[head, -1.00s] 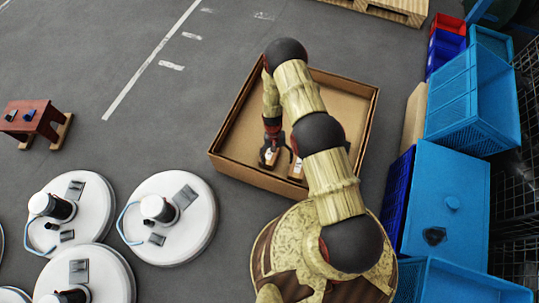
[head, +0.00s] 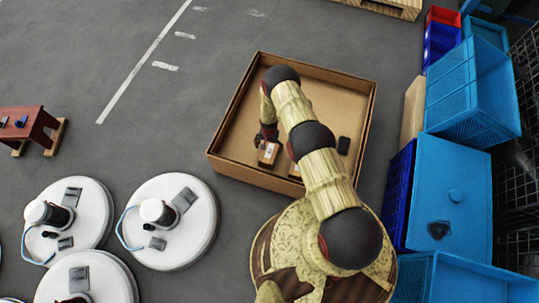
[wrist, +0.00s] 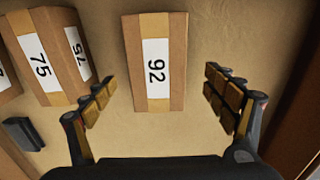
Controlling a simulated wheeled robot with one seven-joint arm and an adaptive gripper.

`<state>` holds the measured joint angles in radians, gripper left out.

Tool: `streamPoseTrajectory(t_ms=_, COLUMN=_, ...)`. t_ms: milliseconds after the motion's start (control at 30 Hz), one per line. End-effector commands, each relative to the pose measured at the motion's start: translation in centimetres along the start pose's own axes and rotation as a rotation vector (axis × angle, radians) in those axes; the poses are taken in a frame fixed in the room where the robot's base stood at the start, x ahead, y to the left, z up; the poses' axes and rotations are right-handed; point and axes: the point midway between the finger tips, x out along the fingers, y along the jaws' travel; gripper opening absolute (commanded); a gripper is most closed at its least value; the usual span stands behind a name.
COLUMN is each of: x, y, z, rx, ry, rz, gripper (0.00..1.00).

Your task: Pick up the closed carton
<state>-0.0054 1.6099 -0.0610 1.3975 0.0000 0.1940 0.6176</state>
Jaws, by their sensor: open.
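A small brown carton (wrist: 177,62) with a white label reading 92 lies in the middle of the wrist view; its top looks closed. In the head view this carton (head: 268,154) sits near the front left of a large open cardboard box. My gripper (wrist: 160,98) is open and empty, with one finger to each side of the carton's near end, apart from it in the picture. In the head view my gripper (head: 265,137) is just behind the carton, partly hidden by my arm. Another carton (wrist: 40,50), labelled 75, lies to the left.
The large box (head: 232,168) has walls around the cartons. Blue crates (head: 470,105) line the right. White round tanks (head: 190,235) stand at left.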

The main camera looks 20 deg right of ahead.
Motion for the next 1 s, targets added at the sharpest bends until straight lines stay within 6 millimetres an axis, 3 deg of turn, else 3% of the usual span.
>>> streamPoseTrajectory(t_ms=333, x=4.7, y=0.5, z=0.3, rx=0.000, ry=0.000, rz=0.001, gripper=0.86)
streamPoseTrajectory(t_ms=600, x=4.7, y=0.4, z=0.3, rx=-0.001, ry=0.000, rz=0.001, gripper=0.85)
streamPoseTrajectory(t_ms=1000, x=4.7, y=0.4, z=0.3, rx=-0.001, ry=0.000, rz=0.001, gripper=0.62)
